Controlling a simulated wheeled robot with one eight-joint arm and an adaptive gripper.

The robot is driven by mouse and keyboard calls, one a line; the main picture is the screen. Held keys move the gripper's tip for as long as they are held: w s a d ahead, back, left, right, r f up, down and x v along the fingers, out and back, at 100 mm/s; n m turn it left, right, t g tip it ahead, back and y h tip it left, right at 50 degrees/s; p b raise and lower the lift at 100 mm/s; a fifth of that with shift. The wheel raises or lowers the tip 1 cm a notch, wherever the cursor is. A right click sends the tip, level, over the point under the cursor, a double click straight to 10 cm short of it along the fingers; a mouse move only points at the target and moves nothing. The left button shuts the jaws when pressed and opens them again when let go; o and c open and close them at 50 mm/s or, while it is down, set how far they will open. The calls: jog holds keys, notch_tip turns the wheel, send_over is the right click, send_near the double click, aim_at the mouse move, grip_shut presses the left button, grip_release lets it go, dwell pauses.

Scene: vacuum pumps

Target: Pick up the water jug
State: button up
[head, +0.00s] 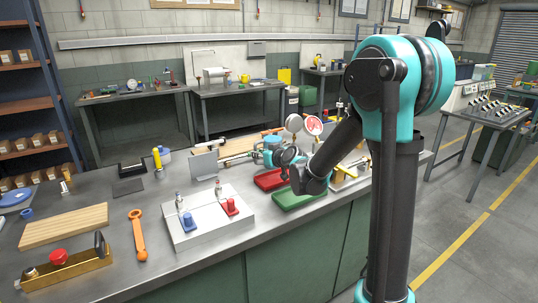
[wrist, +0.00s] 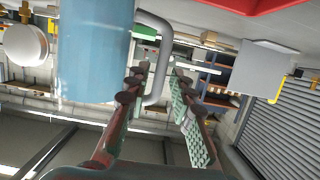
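The water jug (wrist: 95,50) is a translucent blue cylinder, large and close at the upper left of the wrist view, cut off by the top edge. Its grey curved handle (wrist: 158,60) hangs to its right. My gripper (wrist: 157,82) is open, with one finger on each side of the handle in the picture. I cannot tell whether the handle is between the fingers in depth, and no grip shows.
The bench (head: 105,205) holds a wooden board (head: 65,225), an orange wrench (head: 138,235), a white block with blue and red parts (head: 205,220), and red and green trays (head: 297,195). A grey upright plate (head: 204,165) stands near the jug. A white round object (wrist: 25,45) shows beside it.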

aim_at(256, 163)
jog(key=shift+x, duration=1.7)
jog(key=shift+c, duration=0.6)
grip_shut()
